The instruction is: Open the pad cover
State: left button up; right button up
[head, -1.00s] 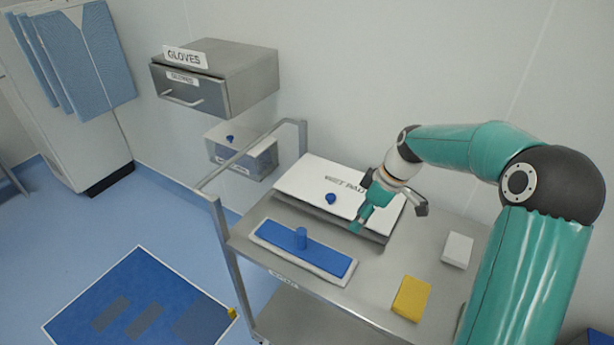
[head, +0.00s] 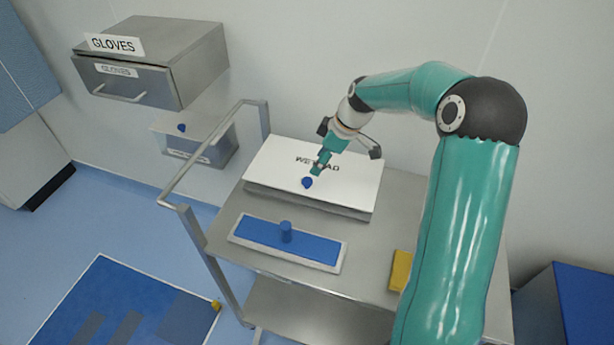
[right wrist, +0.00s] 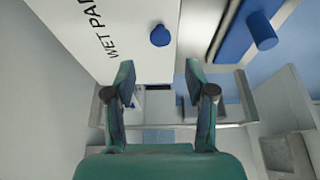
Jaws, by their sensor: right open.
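The pad cover (head: 340,178) is a white lid lettered "WET PAD" on a grey box at the back of the steel cart; it lies flat and shut. A blue knob (head: 307,183) stands near its front edge. My right gripper (head: 318,170) is above the cover, close behind the knob in the head view. In the right wrist view its two fingers (right wrist: 159,88) are apart with nothing between them, and the knob (right wrist: 161,36) lies beyond the fingertips. Part of the lettering is hidden by the gripper in the head view. My left gripper is not in view.
A blue pad holder with a blue stub (head: 286,236) lies on the cart (head: 225,215) in front of the box. A yellow block (head: 400,270) is partly behind my right arm. A gloves drawer (head: 135,80) hangs on the wall, with a small knobbed box (head: 200,145) below it.

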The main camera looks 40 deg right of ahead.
aim_at(307, 181)
jog(key=p+x, duration=0.1)
jog(key=x, duration=0.7)
jog(key=shift+w+a+f, duration=0.1)
jog(key=shift+f, duration=0.25)
grip_shut()
jog(key=shift+a, duration=0.15)
jog(key=shift+r, duration=0.1)
